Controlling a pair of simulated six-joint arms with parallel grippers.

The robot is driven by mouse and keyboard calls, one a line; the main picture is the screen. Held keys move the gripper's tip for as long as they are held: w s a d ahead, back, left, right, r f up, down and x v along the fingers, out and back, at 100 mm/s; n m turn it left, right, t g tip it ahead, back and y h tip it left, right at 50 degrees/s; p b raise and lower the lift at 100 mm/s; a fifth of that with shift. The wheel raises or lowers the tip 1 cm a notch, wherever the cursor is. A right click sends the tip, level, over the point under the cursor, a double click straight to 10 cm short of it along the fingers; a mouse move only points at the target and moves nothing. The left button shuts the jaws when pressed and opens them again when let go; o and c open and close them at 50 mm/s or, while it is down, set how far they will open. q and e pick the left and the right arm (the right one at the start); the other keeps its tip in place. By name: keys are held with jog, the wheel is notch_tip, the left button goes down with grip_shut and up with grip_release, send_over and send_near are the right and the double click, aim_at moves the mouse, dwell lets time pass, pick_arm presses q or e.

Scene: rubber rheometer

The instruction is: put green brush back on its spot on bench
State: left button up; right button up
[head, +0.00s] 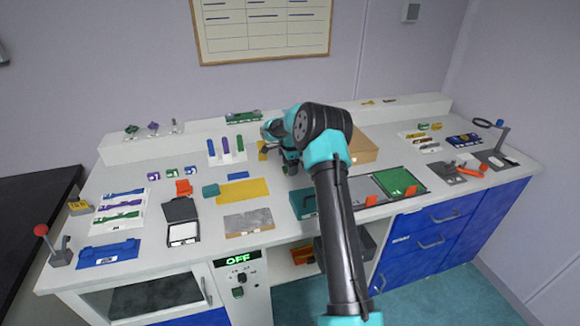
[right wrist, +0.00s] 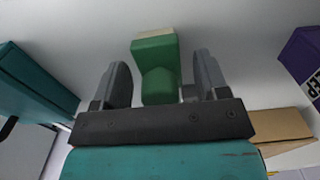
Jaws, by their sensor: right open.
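In the right wrist view the green brush (right wrist: 157,68) has a green handle and a pale end at the top of the picture. Its handle lies between the two fingers of my right gripper (right wrist: 165,82). The fingers are open, one on each side of the handle, with a gap visible on the left; I cannot tell if the right one touches. In the head view my right gripper (head: 290,167) is over the middle of the bench (head: 200,237), and the brush is hidden there by the gripper and arm. I cannot make out its marked spot. My left gripper is not in view.
A cardboard box (head: 362,147) stands right of the gripper, and a teal box (head: 303,204) stands in front of it. A yellow mat (head: 243,190) and a grey plate (head: 248,222) lie to the left. A purple box (right wrist: 303,62) shows in the right wrist view.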

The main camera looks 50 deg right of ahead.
jog(key=shift+r, duration=0.1)
notch_tip(320, 180, up, 12)
jog(key=shift+r, duration=0.1)
dwell(0.6)
jog(key=shift+c, duration=0.3)
dwell(1.2)
